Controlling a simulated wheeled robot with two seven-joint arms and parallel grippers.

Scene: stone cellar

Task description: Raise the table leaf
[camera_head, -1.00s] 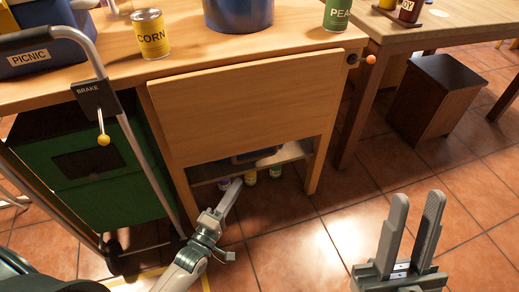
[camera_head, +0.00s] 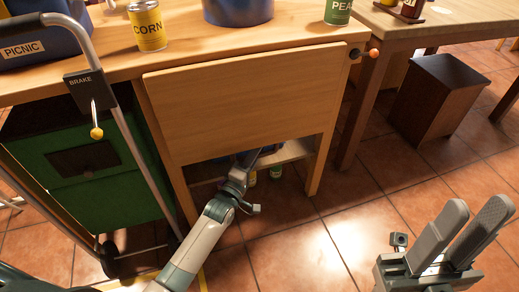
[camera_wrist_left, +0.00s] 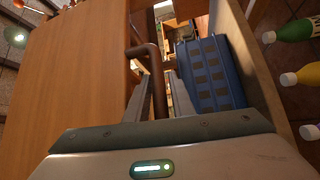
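The table leaf (camera_head: 245,105) is a plain wooden panel hanging down at the front of the wooden table (camera_head: 285,37). An orange knob (camera_head: 374,53) sticks out by its upper right corner. In the left wrist view the leaf (camera_wrist_left: 75,70) fills the left side. My left gripper (camera_wrist_left: 160,88) is open below and behind the leaf, with a dark brown bent bar (camera_wrist_left: 153,65) between or just beyond its fingers; contact cannot be told. In the head view the leaf hides most of that gripper. My right gripper (camera_head: 468,215) is open and empty over the floor.
A blue crate (camera_wrist_left: 212,75) sits inside beside the left gripper, with several bottles (camera_wrist_left: 295,30) at the right. A corn can (camera_head: 148,28) and a peas can (camera_head: 338,11) stand on the table. A trolley with a brake lever (camera_head: 96,131) stands left. A stool (camera_head: 438,98) stands right.

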